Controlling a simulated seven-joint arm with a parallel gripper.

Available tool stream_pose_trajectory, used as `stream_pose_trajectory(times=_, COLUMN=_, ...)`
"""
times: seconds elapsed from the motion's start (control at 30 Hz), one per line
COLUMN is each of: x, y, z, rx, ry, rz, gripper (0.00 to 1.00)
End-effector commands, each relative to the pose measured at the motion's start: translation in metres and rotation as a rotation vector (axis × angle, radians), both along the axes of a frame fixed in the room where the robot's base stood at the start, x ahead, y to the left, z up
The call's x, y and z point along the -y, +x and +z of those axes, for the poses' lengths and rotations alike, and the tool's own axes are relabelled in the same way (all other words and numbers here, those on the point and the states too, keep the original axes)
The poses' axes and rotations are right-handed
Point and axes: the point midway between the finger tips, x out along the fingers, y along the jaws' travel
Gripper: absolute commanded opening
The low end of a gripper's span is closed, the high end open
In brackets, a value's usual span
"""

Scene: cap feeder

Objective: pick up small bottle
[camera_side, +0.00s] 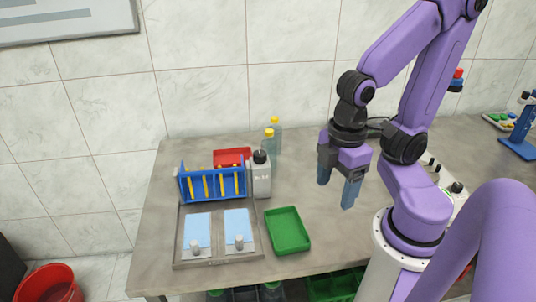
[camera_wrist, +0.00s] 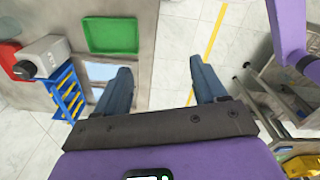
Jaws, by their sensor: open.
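Two small grey bottle-like pieces stand on light-blue pads on the metal tray, one on the left pad (camera_side: 196,246) and one on the right pad (camera_side: 239,242). I cannot tell which one the task means. My gripper (camera_side: 337,187) is open and empty above the table, right of all these bottles. The small pieces are not clearly visible in the wrist view.
A blue rack with yellow sticks (camera_side: 212,185) stands behind the metal tray (camera_side: 220,262). A red tray (camera_side: 232,154) lies behind the rack. A green tray (camera_side: 288,231) lies right of the metal tray. Bare table lies below my gripper.

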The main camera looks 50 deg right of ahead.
Motion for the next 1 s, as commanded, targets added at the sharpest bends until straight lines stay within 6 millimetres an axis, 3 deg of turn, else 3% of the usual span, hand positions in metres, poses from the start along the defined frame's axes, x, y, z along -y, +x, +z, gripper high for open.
stream_pose_trajectory(times=0.33, x=0.000, y=0.001, z=0.000, rx=0.000, ry=0.000, rz=0.000, gripper=0.91)
stream_pose_trajectory(times=0.47, x=-0.004, y=0.013, z=0.003, rx=0.000, ry=-0.002, rz=0.004, gripper=0.91)
stream_pose_trajectory(times=0.57, x=-0.011, y=0.036, z=0.009, rx=0.003, ry=-0.004, rz=0.016, gripper=0.91)
stream_pose_trajectory(times=0.77, x=-0.013, y=0.105, z=0.022, rx=0.003, ry=-0.013, rz=0.062, gripper=0.91)
stream_pose_trajectory(times=1.0, x=0.013, y=0.193, z=0.031, rx=0.004, ry=-0.021, rz=0.120, gripper=0.91)
